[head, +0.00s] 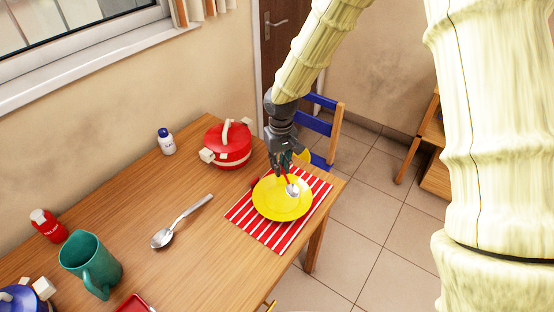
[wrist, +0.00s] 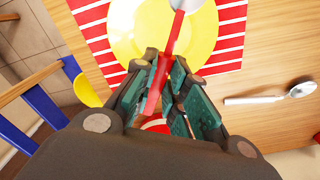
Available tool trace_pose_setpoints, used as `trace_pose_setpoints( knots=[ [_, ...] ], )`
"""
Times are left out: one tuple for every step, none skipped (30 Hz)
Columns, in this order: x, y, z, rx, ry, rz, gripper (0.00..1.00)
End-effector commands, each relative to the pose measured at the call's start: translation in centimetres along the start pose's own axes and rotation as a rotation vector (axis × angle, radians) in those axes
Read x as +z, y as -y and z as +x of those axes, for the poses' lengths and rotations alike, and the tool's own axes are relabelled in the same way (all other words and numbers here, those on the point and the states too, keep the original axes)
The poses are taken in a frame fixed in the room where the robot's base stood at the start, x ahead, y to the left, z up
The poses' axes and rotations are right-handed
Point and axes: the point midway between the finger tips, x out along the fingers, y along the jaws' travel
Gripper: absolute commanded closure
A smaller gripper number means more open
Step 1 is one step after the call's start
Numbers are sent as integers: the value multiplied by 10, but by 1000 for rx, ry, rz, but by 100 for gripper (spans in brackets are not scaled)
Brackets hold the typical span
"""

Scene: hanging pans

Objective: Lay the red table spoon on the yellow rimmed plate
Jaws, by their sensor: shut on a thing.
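The yellow rimmed plate (head: 280,207) lies on a red and white striped mat near the table's far right corner. It also shows in the wrist view (wrist: 127,40). My gripper (head: 283,170) is above the plate's far edge, shut on the red handle of the red table spoon (wrist: 155,88). The spoon's silver bowl (head: 293,190) points out over the plate. I cannot tell whether the bowl touches the plate. Part of the handle is hidden between my fingers.
The striped mat (head: 247,217) lies under the plate. A red pot (head: 228,150) stands close behind, to the left. A silver spoon (head: 178,223), a teal mug (head: 91,264) and a white bottle (head: 166,143) are further left. A blue chair (head: 316,122) stands at the table's far end.

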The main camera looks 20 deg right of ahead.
Motion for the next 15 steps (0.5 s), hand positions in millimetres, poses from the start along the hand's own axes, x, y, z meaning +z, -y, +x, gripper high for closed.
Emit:
trace_pose_setpoints(
  knots=[
    [-2, -1, 7, -1, 2, 1, 100],
    [-5, -1, 10, -1, 4, 1, 100],
    [-8, -2, 15, -1, 9, 1, 100],
    [-10, -3, 18, -1, 11, 2, 100],
    [-12, -3, 22, -1, 13, 2, 100],
    [-14, -4, 26, -2, 15, 2, 100],
    [-16, -4, 29, -2, 17, 2, 100],
    [-16, -4, 32, -3, 18, 2, 100],
    [-17, -4, 36, -3, 19, 2, 100],
    [-18, -4, 38, -3, 20, 2, 100],
    [-18, -4, 40, -3, 20, 2, 100],
    [-18, -4, 43, -3, 19, 2, 100],
    [-17, -4, 44, -3, 19, 3, 100],
    [-17, -4, 46, -3, 18, 3, 100],
    [-16, -5, 48, -3, 18, 3, 100]
  ],
)
